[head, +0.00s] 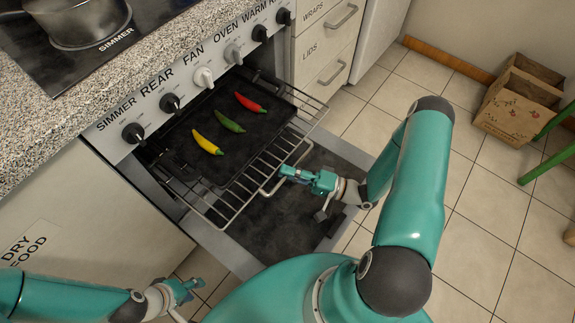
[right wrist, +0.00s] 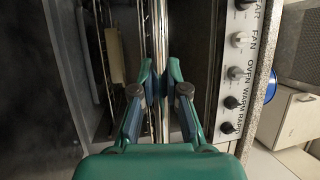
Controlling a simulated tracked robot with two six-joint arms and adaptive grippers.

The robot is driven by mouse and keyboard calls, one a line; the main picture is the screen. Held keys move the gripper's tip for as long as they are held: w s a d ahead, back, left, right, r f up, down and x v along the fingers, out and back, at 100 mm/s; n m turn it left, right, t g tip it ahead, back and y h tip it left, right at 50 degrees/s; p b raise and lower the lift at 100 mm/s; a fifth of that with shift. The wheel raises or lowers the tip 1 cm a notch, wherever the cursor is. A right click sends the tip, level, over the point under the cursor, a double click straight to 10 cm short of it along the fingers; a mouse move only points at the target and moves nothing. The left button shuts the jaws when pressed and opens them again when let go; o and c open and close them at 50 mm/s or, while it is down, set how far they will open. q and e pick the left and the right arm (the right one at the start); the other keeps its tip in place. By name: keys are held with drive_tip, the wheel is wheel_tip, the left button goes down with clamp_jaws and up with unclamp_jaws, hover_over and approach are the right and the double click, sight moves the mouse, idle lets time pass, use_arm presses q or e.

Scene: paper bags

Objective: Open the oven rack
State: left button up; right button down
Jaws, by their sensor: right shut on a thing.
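The oven rack (head: 226,207) is a silver wire rack that sticks partly out of the oven above the lowered door (head: 290,215). A black tray (head: 200,125) on it holds a yellow, a green and a red chili pepper. My right gripper (head: 284,171) is at the front of the rack, shut on its front bar. In the right wrist view the silver bar (right wrist: 158,50) runs between the fingers (right wrist: 160,75). My left gripper (head: 193,290) is at the bottom left, away from the rack; its finger opening is unclear.
Control knobs (head: 203,76) line the oven front above the rack. A pot (head: 85,22) stands on the stove top. Drawers (head: 325,45) are right of the oven. Paper bags (head: 515,105) and a green chair leg (head: 550,155) are at the far right. Tiled floor between is clear.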

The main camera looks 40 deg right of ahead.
drive_tip(key=shift+f, duration=0.15)
drive_tip(key=c, duration=1.2)
unclamp_jaws()
drive_tip(key=shift+d, duration=0.1)
drive_tip(key=v, duration=1.2)
